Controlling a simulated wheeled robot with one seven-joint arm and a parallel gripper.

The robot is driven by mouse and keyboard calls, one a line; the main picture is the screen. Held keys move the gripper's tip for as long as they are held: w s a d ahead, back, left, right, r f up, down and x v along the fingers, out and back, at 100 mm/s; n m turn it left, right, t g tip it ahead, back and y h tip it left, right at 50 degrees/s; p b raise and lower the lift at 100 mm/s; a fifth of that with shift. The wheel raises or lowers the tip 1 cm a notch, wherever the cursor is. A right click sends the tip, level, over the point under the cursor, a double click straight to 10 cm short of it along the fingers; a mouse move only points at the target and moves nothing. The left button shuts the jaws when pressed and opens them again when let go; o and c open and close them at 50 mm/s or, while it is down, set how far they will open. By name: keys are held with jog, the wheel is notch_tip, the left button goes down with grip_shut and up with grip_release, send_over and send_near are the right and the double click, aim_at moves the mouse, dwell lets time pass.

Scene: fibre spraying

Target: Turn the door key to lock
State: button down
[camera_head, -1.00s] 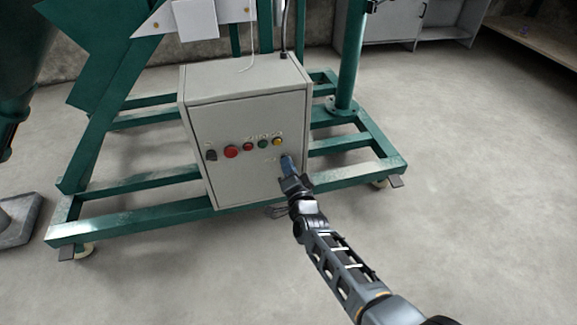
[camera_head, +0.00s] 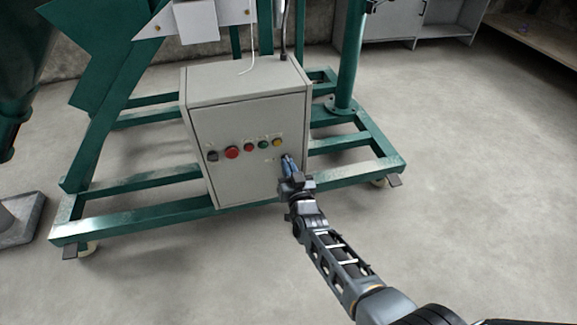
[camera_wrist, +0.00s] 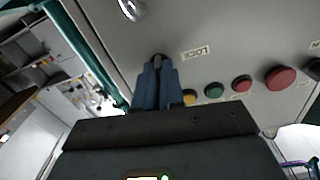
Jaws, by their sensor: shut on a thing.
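The grey control box (camera_head: 250,115) stands on the green frame, its door upright and closed. My gripper (camera_head: 287,164) is at the right side of the door, below and right of the buttons. In the wrist view, my gripper's two blue fingers (camera_wrist: 157,82) are shut on the key (camera_wrist: 158,60), a small dark piece at the door face. The fingers hide most of it, and its exact angle cannot be told. A printed LOCK label (camera_wrist: 196,51) is just right of the fingertips in the wrist view.
Red, green and yellow buttons and a black switch (camera_head: 212,156) are in a row on the door, close to my gripper. A silver fitting (camera_wrist: 131,8) shows at the wrist view's top. Green frame beams (camera_head: 345,170) surround the box. Open floor (camera_head: 480,200) is at right.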

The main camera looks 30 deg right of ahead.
jog(key=shift+n, duration=0.7)
jog(key=shift+f, duration=0.1)
jog(key=c, duration=1.2)
grip_release()
jog(key=shift+c, duration=0.2)
jog(key=shift+s, duration=0.1)
jog(key=p+v, duration=0.4)
jog(key=v, duration=0.3)
jog(key=shift+s, duration=0.3)
jog(key=shift+a, duration=0.1)
